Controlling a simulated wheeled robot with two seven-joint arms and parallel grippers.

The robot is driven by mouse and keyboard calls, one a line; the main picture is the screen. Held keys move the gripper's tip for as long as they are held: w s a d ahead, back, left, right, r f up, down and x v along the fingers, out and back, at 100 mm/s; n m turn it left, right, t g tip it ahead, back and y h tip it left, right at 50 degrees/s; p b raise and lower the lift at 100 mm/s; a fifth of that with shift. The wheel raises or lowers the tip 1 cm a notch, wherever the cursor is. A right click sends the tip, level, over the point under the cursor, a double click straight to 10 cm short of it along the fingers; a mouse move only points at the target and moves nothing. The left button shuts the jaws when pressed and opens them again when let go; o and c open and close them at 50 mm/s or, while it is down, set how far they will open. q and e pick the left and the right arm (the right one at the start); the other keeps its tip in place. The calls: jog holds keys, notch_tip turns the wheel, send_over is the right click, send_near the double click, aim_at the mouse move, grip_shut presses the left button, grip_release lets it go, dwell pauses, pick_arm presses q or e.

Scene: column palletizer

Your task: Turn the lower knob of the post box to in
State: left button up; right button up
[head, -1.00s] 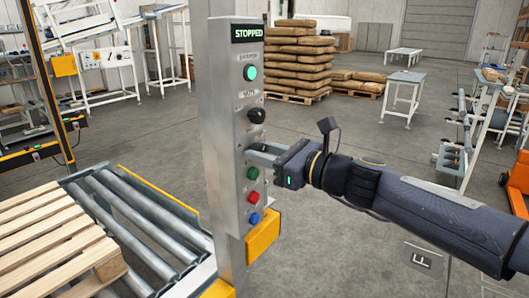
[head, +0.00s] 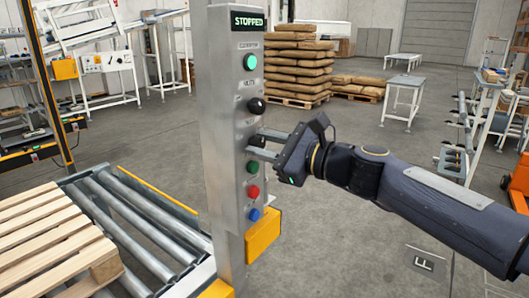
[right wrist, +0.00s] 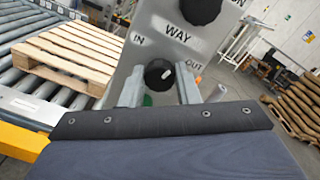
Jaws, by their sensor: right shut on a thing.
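The post box (head: 222,150) is a tall grey metal column with a lit "STOPPED" sign. Its lower knob (right wrist: 156,86) is black and round with a white mark, between the labels "IN" on the left and "OUT" on the right. In the right wrist view the white mark sits right of the knob's middle, toward the "OUT" side. My right gripper (right wrist: 160,92) has one finger on each side of this knob and is shut on it. In the head view the right gripper (head: 262,145) reaches the post from the right and partly hides the knob. My left gripper is not in view.
An upper black knob (head: 257,106) and a green lamp (head: 250,62) are above. Green, red (head: 253,192) and blue buttons are below. A yellow box (head: 263,235) juts out low on the post. A roller conveyor with a wooden pallet (head: 45,240) stands left.

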jog(key=n+b, duration=0.1)
jog(key=n, duration=0.1)
jog(key=n+b, duration=0.2)
jog(key=n, duration=0.1)
jog(key=shift+f+n, duration=0.2)
jog(key=shift+n, duration=0.1)
jog(key=n+b, duration=0.3)
jog(key=n, duration=0.1)
jog(key=shift+a+n, duration=0.1)
jog(key=shift+n, duration=0.3)
jog(key=shift+r+h, duration=0.1)
jog(key=shift+h, duration=0.2)
jog(key=o, duration=1)
jog(key=shift+c, duration=0.2)
jog(key=shift+s, duration=0.1)
jog(key=b+v, duration=0.2)
jog(key=v, duration=0.6)
